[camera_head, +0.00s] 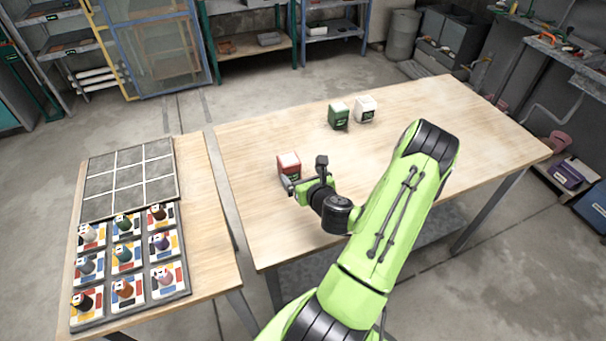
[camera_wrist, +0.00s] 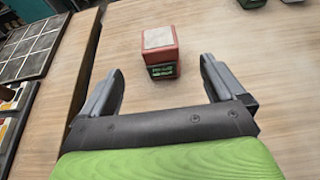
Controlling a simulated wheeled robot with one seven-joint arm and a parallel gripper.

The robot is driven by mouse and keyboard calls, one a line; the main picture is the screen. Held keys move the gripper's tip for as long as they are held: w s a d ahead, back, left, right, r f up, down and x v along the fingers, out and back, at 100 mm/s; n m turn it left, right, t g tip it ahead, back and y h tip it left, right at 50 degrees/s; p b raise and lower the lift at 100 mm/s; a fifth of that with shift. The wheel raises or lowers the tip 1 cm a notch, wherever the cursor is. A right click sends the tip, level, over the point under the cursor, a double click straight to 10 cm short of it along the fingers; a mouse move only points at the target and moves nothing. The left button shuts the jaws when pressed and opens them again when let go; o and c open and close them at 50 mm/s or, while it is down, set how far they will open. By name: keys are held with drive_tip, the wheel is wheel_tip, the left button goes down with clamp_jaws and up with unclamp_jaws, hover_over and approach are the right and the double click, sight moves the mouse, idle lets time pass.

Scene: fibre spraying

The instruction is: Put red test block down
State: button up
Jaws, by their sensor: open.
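The red test block (camera_head: 289,166) stands upright on the wooden table (camera_head: 250,230). It has a pale top and a dark green label on its side. My gripper (camera_head: 306,174) is right beside it, low over the table. In the wrist view the red test block (camera_wrist: 160,50) stands just beyond and between the two spread fingers of my gripper (camera_wrist: 160,85). Bare table shows between the block and each finger, and the gripper holds nothing.
A green block (camera_head: 338,115) and a white block (camera_head: 366,109) stand farther back on the same table. A separate table at left bears an empty gridded tray (camera_head: 130,172) and a tray of several spools on coloured cards (camera_head: 125,255). The table's right part is clear.

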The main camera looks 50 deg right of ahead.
drive_tip(key=w+a+r+n+g+y, duration=0.1)
drive_tip(key=w+a+r+n+y, duration=0.15)
drive_tip(key=a+n, duration=0.55)
drive_tip(key=w+a+r+n+y, duration=0.2)
drive_tip(key=a+r+n+y, duration=0.15)
drive_tip(key=a+n, duration=0.45)
drive_tip(key=w+a+r+n+g+y, duration=0.1)
drive_tip(key=w+a+r+n+y, duration=0.1)
drive_tip(key=a+n+y, duration=0.4)
drive_tip(key=s+a+r+n+g+h, duration=0.2)
drive_tip(key=s+a+r+n, duration=0.2)
drive_tip(key=s+n, duration=0.5)
drive_tip(key=s+a+r+n+g+h, duration=0.2)
drive_tip(key=s+a+r+n+h, duration=0.1)
drive_tip(key=s+r+n, duration=0.5)
drive_tip(key=s+a+n, duration=0.1)
drive_tip(key=s+n, duration=0.1)
drive_tip(key=shift+s+a+n+h, duration=0.25)
drive_tip(key=shift+a+n+h, duration=0.05)
drive_tip(key=shift+a+n, duration=0.1)
drive_tip(key=shift+d, duration=0.1)
drive_tip(key=shift+c, duration=0.4)
